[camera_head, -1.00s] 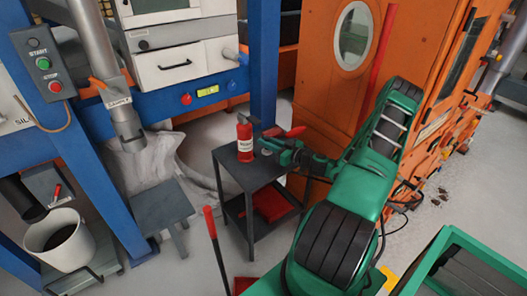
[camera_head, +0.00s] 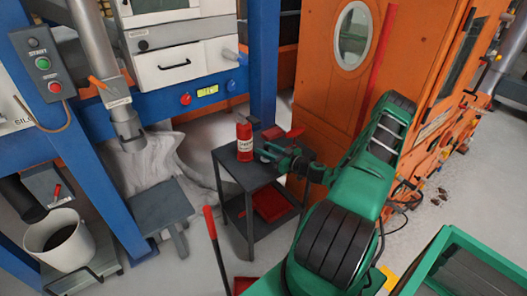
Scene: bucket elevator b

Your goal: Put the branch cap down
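My gripper (camera_head: 266,151) is over the top of a small dark cart (camera_head: 231,166), just right of a red bottle (camera_head: 244,145) with a pale label. The bottle stands upright. The fingers are small and dark here, so I cannot tell whether they are open or shut. Just behind the gripper is a small dark-reddish piece (camera_head: 274,133), with a bright red piece (camera_head: 295,132) to its right. I cannot tell whether either is the branch cap, or whether they touch the cart top. No branch cap can be made out for sure.
The cart's lower shelf holds a red item (camera_head: 272,204). A grey stool (camera_head: 162,205) stands to its left, and a red-handled tool (camera_head: 211,222) in front. An orange cabinet (camera_head: 317,112) rises behind my arm. A white bucket (camera_head: 60,241) is at lower left.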

